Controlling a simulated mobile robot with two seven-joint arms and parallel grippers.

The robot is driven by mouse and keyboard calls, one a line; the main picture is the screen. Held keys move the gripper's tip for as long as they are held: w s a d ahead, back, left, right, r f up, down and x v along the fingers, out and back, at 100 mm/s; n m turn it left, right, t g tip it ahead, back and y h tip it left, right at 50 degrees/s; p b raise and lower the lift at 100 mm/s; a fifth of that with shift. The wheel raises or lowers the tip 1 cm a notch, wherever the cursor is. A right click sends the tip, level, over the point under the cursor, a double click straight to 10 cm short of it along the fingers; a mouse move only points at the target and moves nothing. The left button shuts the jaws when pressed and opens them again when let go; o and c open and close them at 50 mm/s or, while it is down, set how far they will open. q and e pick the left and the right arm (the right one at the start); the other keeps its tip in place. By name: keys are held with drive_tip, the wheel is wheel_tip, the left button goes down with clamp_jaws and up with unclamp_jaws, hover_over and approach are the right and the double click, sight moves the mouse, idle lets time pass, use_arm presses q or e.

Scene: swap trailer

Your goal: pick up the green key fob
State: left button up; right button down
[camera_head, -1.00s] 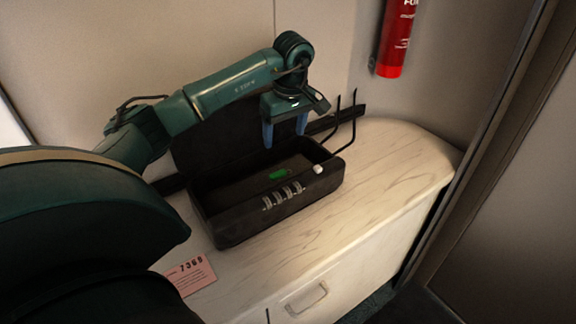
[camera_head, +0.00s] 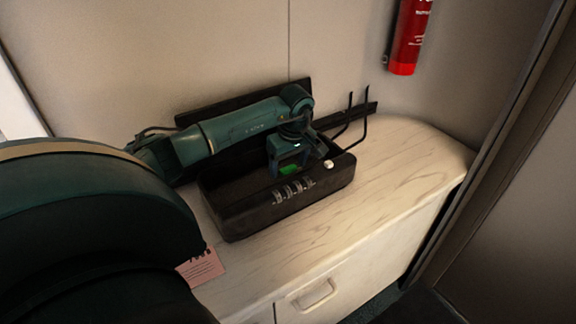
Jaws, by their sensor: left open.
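The green key fob (camera_head: 288,169) lies inside the open black lock box (camera_head: 245,222), which stands on the pale wooden counter. My left gripper (camera_head: 288,170) is down inside the box, pointing downward, with the fob showing between its fingers. The fingers are apart and partly hidden by the front wall of the box. I cannot tell whether they touch the fob. My right gripper is not in view.
Black hooks (camera_head: 358,115) stick out at the back right. A pink card (camera_head: 203,268) lies front left. The counter (camera_head: 400,170) is clear to the right. A red extinguisher (camera_head: 407,40) hangs on the wall.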

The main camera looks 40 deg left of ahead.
use_arm(q)
drive_tip(key=c, duration=1.1)
drive_tip(key=shift+o, duration=0.2)
drive_tip(key=shift+r, duration=0.1)
